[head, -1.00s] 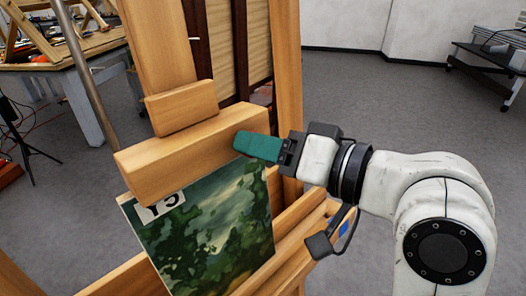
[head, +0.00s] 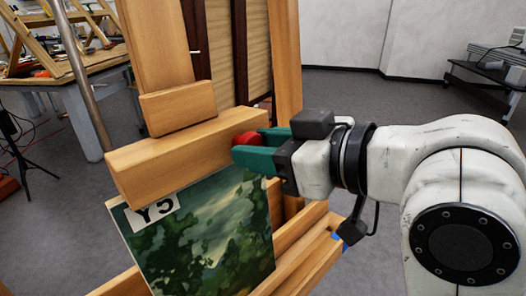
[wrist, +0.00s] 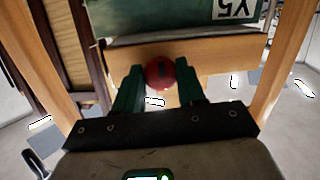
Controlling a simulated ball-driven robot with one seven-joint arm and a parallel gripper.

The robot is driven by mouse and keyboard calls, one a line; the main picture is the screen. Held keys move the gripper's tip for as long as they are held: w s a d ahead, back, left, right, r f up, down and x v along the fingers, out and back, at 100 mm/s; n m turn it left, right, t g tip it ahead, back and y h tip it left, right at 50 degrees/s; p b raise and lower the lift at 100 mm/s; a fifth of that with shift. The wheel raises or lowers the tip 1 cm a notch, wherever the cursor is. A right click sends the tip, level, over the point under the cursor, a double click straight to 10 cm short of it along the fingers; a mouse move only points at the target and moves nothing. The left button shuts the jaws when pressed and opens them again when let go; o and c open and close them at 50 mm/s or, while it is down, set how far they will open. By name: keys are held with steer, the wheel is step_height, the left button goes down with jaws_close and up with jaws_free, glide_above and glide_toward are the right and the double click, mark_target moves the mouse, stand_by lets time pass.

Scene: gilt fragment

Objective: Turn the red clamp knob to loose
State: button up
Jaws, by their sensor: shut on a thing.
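The red clamp knob (head: 246,140) sits at the right end of the easel's wooden crossbar (head: 180,150) in the head view. In the wrist view the knob (wrist: 160,73) lies between my two green fingers, with a dark mark on its face. My gripper (head: 258,147) is shut on the knob, with one finger on each side of it. It also shows in the wrist view (wrist: 159,88). The near finger hides part of the knob in the head view.
A green landscape painting (head: 205,235) labelled Y5 stands below the crossbar, close under my gripper. The easel's wooden mast (head: 155,45) rises above the bar. A cluttered workbench (head: 85,68) is at the far left. A dark stepped stand (head: 487,82) is at the far right. Grey floor is open behind.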

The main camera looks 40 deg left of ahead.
steer(key=shift+r+n, duration=0.1)
steer(key=shift+n, duration=0.2)
stand_by(0.4)
steer(key=o, duration=1)
steer(key=shift+o, duration=0.2)
steer(key=b+v, duration=0.1)
steer(key=v, duration=0.9)
steer(key=shift+d, duration=0.4)
steer(key=shift+r, duration=0.1)
